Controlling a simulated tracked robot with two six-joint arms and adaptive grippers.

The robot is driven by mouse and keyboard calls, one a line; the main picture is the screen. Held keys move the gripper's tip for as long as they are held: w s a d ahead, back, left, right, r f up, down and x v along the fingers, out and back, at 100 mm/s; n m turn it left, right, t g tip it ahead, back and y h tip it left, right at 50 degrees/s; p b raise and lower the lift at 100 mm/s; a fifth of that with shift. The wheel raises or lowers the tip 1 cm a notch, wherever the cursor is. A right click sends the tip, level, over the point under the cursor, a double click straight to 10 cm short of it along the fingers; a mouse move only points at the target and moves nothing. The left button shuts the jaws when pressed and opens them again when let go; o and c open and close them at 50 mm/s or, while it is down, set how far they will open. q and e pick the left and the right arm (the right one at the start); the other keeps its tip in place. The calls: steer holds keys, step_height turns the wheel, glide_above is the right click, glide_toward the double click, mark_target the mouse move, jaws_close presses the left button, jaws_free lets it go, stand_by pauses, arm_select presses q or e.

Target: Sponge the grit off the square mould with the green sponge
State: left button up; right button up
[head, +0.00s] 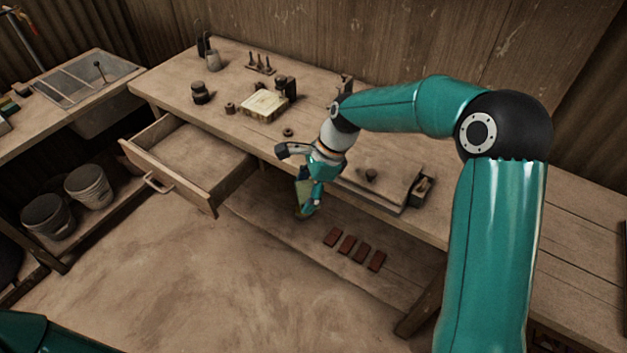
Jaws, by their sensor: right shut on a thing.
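My right gripper (308,182) hangs in front of the bench's front edge, pointing down. It is shut on the green sponge (303,196), which shows as a small dull green piece at the fingertips, partly covered by the fingers. A pale, square-looking block (264,104) with a light top lies on the bench, further back and to the left of the gripper. It looks like the square mould, but I cannot be sure. Grit on it is too small to tell. The gripper is well apart from it. My left gripper is out of view.
The bench (215,95) has an open, empty-looking drawer (190,155) at its front left. Dark pots (200,93) and small tools stand on top. A flat board (375,184) lies to the right. Several red tiles (348,246) lie on the lower shelf. Two buckets (88,185) stand left.

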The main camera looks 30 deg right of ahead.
steer(key=s+f+n+g+h, duration=0.1)
steer(key=f+n+g+h, duration=0.1)
steer(key=n, duration=0.8)
steer(key=s+f+n+g+h, duration=0.2)
steer(key=f+n, duration=0.3)
steer(key=n, duration=0.5)
steer(key=shift+a+f+g, duration=0.25)
steer(key=shift+g, duration=0.45)
